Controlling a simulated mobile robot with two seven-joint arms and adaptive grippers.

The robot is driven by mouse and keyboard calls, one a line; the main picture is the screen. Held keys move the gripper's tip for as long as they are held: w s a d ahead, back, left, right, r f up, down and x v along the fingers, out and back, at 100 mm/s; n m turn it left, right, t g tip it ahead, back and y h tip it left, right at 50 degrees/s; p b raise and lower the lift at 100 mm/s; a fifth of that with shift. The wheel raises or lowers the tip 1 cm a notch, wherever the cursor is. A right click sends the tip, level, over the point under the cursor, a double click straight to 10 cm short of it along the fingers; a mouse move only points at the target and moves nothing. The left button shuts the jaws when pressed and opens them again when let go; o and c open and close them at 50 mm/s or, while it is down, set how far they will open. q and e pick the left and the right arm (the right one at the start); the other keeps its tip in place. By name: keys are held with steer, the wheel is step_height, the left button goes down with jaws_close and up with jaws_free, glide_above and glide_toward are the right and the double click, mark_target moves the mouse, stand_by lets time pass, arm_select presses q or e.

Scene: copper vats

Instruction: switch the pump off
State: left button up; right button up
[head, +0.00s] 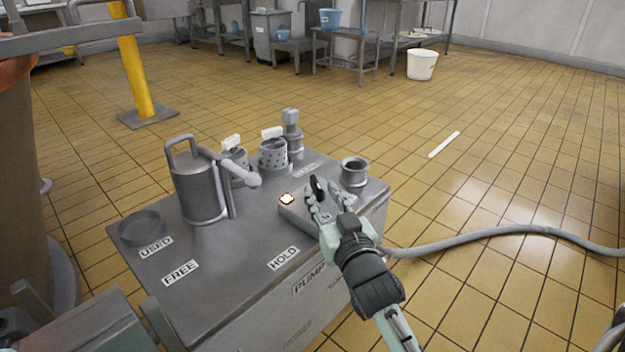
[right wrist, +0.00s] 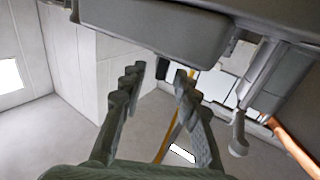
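The pump is a grey metal cabinet (head: 245,290) marked PUMP on its front, in the head view's lower middle. On its top right is a small grey control box (head: 296,213) with a lit, pale button (head: 287,199) and an upright dark lever (head: 316,187). My right gripper (head: 320,193) is at this box, its fingers spread near the lever. In the right wrist view the fingers (right wrist: 161,75) are apart, with a dark piece, likely the lever, between the tips. I cannot tell whether they touch it. My left gripper is not in view.
A grey hose (head: 500,232) runs right across the floor. A yellow post (head: 134,70) stands behind left. Tiled floor at right is mostly clear.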

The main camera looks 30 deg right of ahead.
mark_target(312, 176)
steer(key=w, duration=0.3)
steer(key=w+d, duration=0.1)
steer(key=w, duration=0.1)
steer(key=shift+b, duration=0.3)
jaws_close()
